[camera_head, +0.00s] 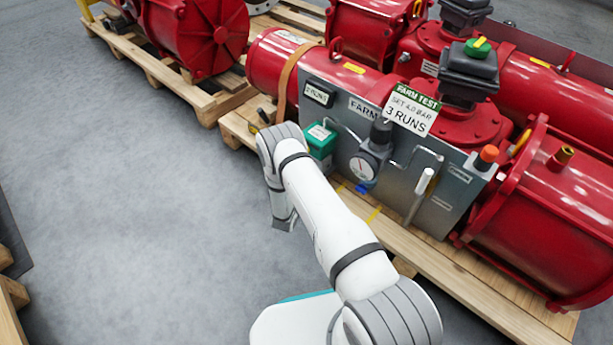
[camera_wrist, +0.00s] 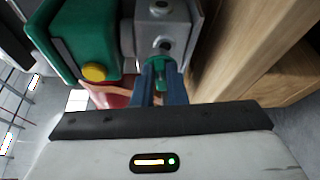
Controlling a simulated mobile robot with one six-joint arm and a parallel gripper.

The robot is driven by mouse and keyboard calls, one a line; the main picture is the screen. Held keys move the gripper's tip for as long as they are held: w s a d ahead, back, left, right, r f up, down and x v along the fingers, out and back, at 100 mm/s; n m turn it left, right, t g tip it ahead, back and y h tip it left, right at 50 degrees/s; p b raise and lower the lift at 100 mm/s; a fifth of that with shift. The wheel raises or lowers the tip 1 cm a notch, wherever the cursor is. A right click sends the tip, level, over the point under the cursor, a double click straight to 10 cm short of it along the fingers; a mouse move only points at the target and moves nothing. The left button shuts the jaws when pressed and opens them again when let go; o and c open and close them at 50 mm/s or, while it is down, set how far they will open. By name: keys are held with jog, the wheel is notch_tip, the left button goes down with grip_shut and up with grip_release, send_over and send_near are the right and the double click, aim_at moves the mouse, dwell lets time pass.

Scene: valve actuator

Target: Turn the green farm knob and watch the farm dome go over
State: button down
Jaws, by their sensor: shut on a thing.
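The green knob (camera_wrist: 158,72) is in the wrist view, under a grey metal block (camera_wrist: 163,30). My gripper (camera_wrist: 157,68) has its two dark blue fingers closed around it, hiding its sides. In the head view my arm hides the knob and my gripper. The farm dome (camera_head: 478,47) is green with a yellow bar on top. It sits on a black housing at the upper right. A FARM TEST sign (camera_head: 410,109) reads "set 4.0 bar" and "3 runs".
A green box (camera_wrist: 75,40) with a yellow button (camera_wrist: 94,72) is beside the knob, close to my fingers. A pressure gauge (camera_head: 362,168) and an orange cap (camera_head: 488,154) are on the grey panel (camera_head: 455,190). Wooden pallets lie under the red actuators.

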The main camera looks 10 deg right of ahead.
jog(key=shift+w+a+f+m+t+b, duration=0.15)
jog(key=shift+m+t+b, duration=0.2)
jog(key=shift+m, duration=0.35)
jog(key=c, duration=1.5)
grip_release()
jog(key=shift+o, duration=0.2)
